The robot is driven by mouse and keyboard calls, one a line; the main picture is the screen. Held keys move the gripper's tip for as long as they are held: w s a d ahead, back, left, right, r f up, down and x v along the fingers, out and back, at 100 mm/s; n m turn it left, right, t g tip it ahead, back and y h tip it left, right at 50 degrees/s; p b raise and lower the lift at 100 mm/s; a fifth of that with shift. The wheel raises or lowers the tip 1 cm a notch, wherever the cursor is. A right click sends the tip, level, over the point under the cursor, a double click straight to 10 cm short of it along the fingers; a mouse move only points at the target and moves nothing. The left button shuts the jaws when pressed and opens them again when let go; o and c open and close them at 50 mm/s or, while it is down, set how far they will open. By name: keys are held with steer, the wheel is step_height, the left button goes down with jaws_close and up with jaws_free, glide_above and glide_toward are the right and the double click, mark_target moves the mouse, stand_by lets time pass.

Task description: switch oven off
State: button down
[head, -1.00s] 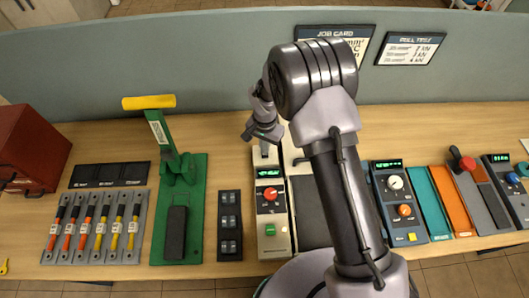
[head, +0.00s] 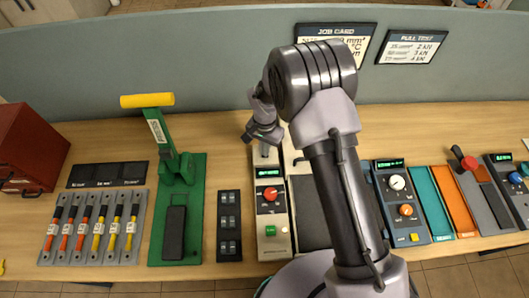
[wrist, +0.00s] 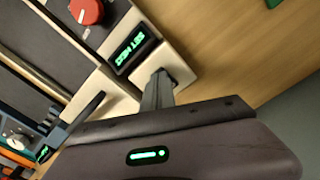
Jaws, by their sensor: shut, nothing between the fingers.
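No label marks the oven, so I cannot tell for sure which unit it is. My gripper (head: 264,146) is shut and empty at the back end of a narrow beige unit (head: 274,247). In the wrist view its closed fingers (wrist: 158,90) point down at that end, beside the unit's lit green display (wrist: 131,49). I cannot tell whether they touch it. The unit has a red knob (head: 270,193) and a green button (head: 271,230). The knob also shows in the wrist view (wrist: 87,11). The fingers hide whatever lies under them.
A dark red box (head: 30,150) stands at the far left. A green press (head: 197,225) with a yellow handle is left of the beige unit. My arm covers the bench middle. Bare wood lies behind.

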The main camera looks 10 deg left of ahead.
steer(key=shift+f, duration=0.25)
steer(key=shift+r, duration=0.1)
step_height(320, 180, up, 7)
steer(key=p, duration=0.3)
stand_by(0.5)
